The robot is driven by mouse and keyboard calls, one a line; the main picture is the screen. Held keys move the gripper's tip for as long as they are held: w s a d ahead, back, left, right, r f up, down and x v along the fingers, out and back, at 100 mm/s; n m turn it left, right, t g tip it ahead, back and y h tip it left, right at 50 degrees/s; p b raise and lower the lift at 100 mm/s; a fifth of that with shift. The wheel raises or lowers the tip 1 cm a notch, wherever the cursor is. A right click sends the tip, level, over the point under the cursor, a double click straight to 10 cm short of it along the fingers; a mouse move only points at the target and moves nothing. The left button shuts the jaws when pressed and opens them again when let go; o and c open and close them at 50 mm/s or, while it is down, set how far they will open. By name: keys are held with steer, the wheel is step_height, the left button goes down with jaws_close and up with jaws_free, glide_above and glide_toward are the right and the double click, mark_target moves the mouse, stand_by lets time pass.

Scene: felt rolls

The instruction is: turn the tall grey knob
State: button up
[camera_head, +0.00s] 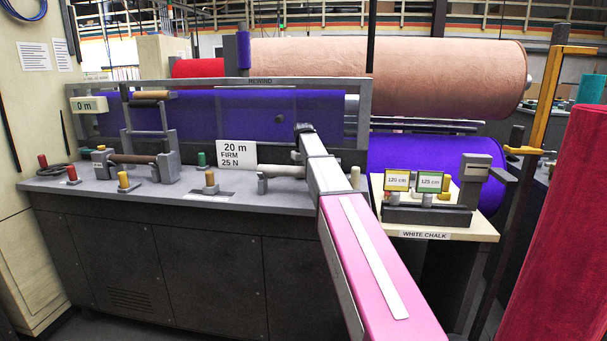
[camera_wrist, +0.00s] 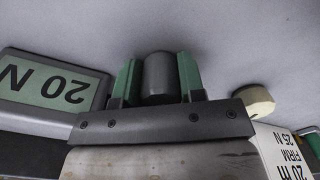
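The tall grey knob (camera_wrist: 160,78) is a smooth dark grey cylinder in the wrist view, standing out from a pale grey surface. My gripper (camera_wrist: 158,76) has one green finger on each side of it. Both fingers lie close against the knob's sides, with no clear gap. A display (camera_wrist: 48,88) reading "20 N" is upside down at the left of the wrist view. In the head view my arm reaches over the bench; the grey knob and the fingers cannot be made out there.
A cream knob (camera_wrist: 254,100) is right of the fingers, near a card (camera_head: 236,154) reading 20 m, FIRM, 25 N. The bench (camera_head: 120,200) also carries green (camera_head: 202,159), yellow (camera_head: 124,181) and red (camera_head: 71,174) knobs. A chalk stand (camera_head: 428,213) is at the right.

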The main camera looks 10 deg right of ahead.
steer(key=shift+m, duration=2)
steer(key=o, duration=0.9)
steer(key=shift+o, duration=0.2)
step_height(320, 180, up, 11)
steer(key=shift+f, duration=0.15)
